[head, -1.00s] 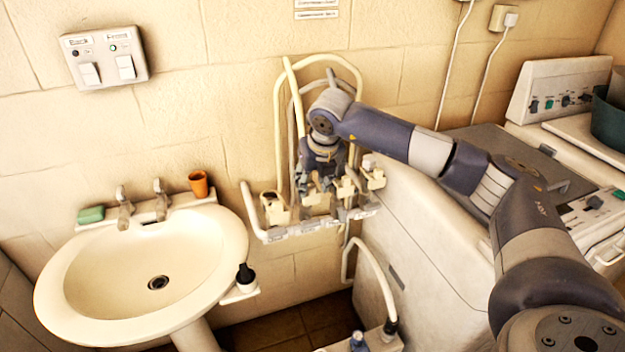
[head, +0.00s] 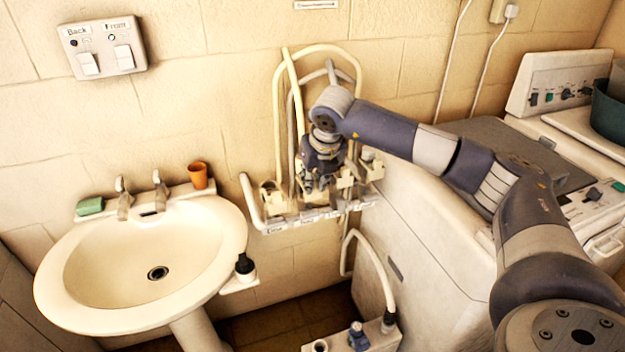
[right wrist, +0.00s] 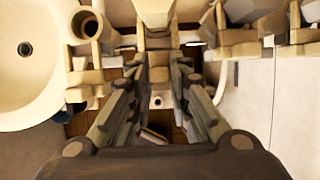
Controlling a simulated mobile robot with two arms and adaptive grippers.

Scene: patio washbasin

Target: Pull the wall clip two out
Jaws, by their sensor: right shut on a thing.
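The wall rack (head: 315,214) is a pale bar under the looped hoses, with several cream clips along it and small labels on its front. My right gripper (head: 317,188) points down at the rack, between the left clip (head: 272,196) and a clip to its right (head: 345,178). In the right wrist view my right gripper (right wrist: 159,75) has its two fingers shut on a small cream part, which I take to be wall clip two. The fingers hide most of that clip, and its label cannot be read. My left gripper is not in view.
Cream hoses (head: 278,120) loop up the wall behind my right gripper. A washbasin (head: 70,270) with an orange cup (head: 198,175) stands to the left. A white machine (head: 420,260) stands close on the right. A lower hose (head: 375,262) curves below the rack.

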